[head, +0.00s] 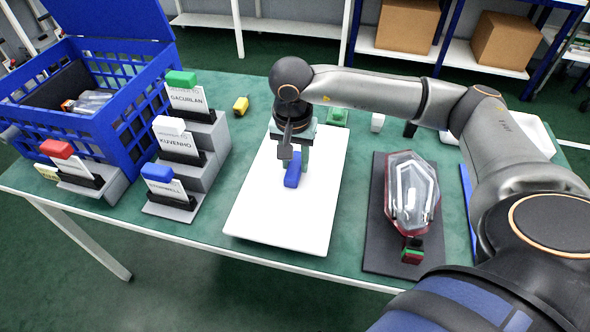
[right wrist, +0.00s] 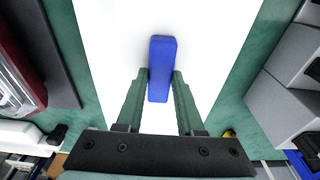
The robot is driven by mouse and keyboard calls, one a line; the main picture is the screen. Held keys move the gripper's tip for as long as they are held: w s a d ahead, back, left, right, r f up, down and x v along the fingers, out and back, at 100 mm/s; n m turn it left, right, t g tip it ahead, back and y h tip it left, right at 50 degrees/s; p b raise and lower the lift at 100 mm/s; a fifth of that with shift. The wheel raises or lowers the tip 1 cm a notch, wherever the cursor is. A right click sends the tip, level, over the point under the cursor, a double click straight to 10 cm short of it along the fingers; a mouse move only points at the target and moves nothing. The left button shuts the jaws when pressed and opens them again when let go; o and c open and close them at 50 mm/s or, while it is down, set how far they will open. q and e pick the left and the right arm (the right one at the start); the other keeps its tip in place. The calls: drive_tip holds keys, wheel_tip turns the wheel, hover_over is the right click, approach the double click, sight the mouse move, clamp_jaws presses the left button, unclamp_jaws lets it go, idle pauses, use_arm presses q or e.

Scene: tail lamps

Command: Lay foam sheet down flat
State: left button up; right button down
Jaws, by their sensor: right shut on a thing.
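A white rectangular sheet (head: 260,205), which looks like the foam sheet, appears flat at the middle of the table. In the right wrist view the white sheet (right wrist: 215,40) fills the middle. A blue block (head: 292,176) is at the sheet's upper middle; I cannot tell whether it is fixed to the sheet. My right gripper (head: 297,160) points down over the sheet, shut on the blue block. In the right wrist view its green fingers (right wrist: 161,76) close on both sides of the blue block (right wrist: 162,50). My left gripper is not in view.
A tail lamp (head: 411,192) lies on a dark mat (head: 382,255) right of the sheet. Grey card holders (head: 205,165) with coloured tabs stand to the left. A blue crate (head: 115,130) holding a bagged item is at far left. A small yellow object (head: 241,105) sits behind.

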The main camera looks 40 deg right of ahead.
sight(295, 166)
drive_tip(key=shift+f, duration=1.6)
drive_tip(key=shift+f, duration=0.1)
drive_tip(key=c, duration=0.5)
unclamp_jaws()
drive_tip(key=shift+c, duration=0.2)
wheel_tip(295, 166, up, 12)
drive_tip(key=s+a+p, duration=0.1)
